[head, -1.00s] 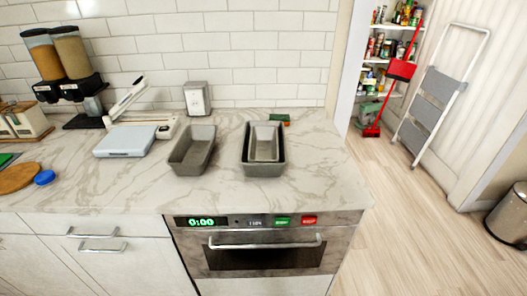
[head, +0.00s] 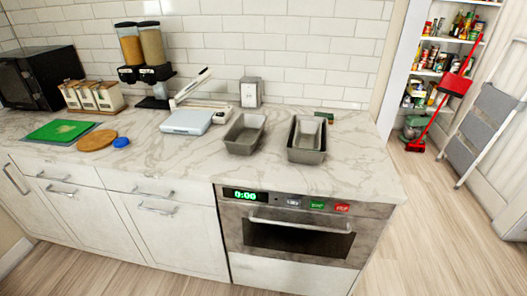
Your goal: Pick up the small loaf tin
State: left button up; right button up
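A small grey loaf tin (head: 309,132) sits nested inside a larger, darker loaf tin (head: 305,156) on the marble counter, right of centre in the head view. The small tin's rim and inside show; its lower outer sides are hidden by the larger tin. Another grey loaf tin (head: 241,147) stands apart, just to the left. All the tins look empty. Neither of my grippers is in view.
The counter (head: 345,180) is bare in front of the tins, above the oven (head: 300,235). A white kitchen scale (head: 187,122), a grey box (head: 250,93) and dispensers (head: 140,45) stand left and behind. Open floor lies right, near a stepladder (head: 485,120).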

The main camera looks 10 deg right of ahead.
aim_at(307, 136)
jog(key=u, duration=0.75)
jog(key=k, duration=1)
jog(key=u, duration=0.7)
jog(key=i, duration=1.85)
jog(key=z, duration=1.6)
jog(key=i, duration=0.7)
jog(key=z, duration=0.7)
